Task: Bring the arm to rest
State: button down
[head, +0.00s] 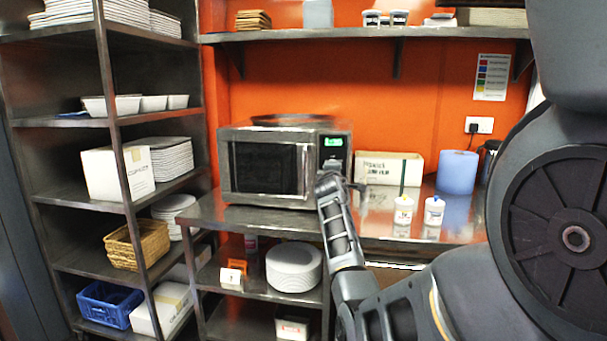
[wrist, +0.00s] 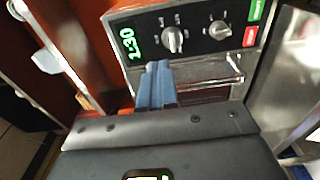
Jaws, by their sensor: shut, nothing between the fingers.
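My gripper (head: 327,182) is in front of the right side of the microwave (head: 268,168), close to its control panel and above the front of the steel counter. In the wrist view, the blue-grey fingers (wrist: 156,68) are together with nothing between them. They point toward the panel's lower edge; I cannot tell whether they touch it. The panel (wrist: 180,38) has a green display, two knobs, a green button and a red button. The microwave door looks closed. My arm reaches in from the right side of the head view.
A wall shelf (head: 360,34) runs above. A loaded rack (head: 115,120) stands left. Plates (head: 293,267) sit on the undershelf.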

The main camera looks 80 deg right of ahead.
jog(key=shift+a+f, duration=0.1)
